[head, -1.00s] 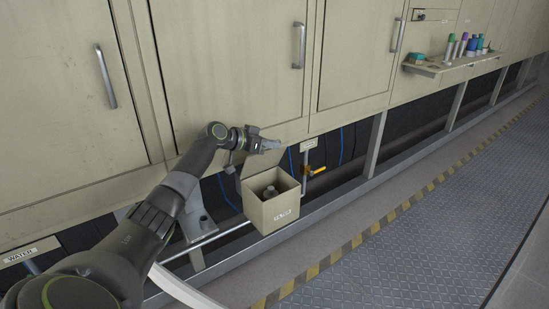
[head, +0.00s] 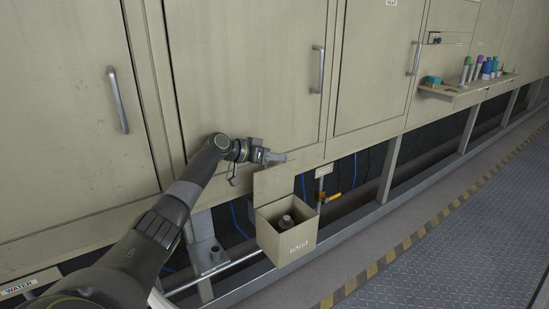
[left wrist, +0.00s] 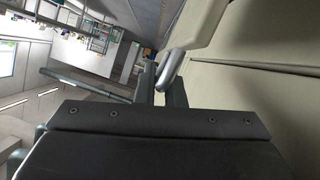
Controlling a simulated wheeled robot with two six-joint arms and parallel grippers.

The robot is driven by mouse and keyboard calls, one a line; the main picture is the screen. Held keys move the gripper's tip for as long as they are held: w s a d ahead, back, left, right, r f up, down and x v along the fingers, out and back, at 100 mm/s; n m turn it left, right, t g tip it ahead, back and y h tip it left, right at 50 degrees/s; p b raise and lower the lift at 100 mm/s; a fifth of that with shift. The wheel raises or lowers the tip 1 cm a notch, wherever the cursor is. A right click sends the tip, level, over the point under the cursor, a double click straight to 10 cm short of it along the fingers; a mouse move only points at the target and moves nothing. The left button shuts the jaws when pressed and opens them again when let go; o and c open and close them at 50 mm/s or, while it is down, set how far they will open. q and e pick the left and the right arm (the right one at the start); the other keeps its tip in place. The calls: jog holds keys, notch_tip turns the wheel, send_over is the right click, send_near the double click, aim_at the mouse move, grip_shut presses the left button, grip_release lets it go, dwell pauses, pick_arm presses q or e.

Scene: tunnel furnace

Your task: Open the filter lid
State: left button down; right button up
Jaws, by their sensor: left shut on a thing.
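The filter box (head: 287,244) is a beige box with dark lettering on its front, low under the cabinet doors. Its lid (head: 273,183) stands raised at the back, so the box is open at the top. A dark cylindrical filter part (head: 286,222) shows inside. My left gripper (head: 272,157) is at the upper edge of the raised lid. In the left wrist view its fingers (left wrist: 168,88) close around a grey metal handle (left wrist: 171,68) beside a cream panel edge that looks like the lid. My right gripper is not in view.
Large cabinet doors (head: 250,70) with bar handles stand right behind my left arm. A yellow-handled valve (head: 333,197) is just right of the box. A shelf (head: 468,88) with several bottles is farther right. The floor at the lower right is clear.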

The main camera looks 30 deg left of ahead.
pick_arm(q)
jog(key=shift+f, duration=0.2)
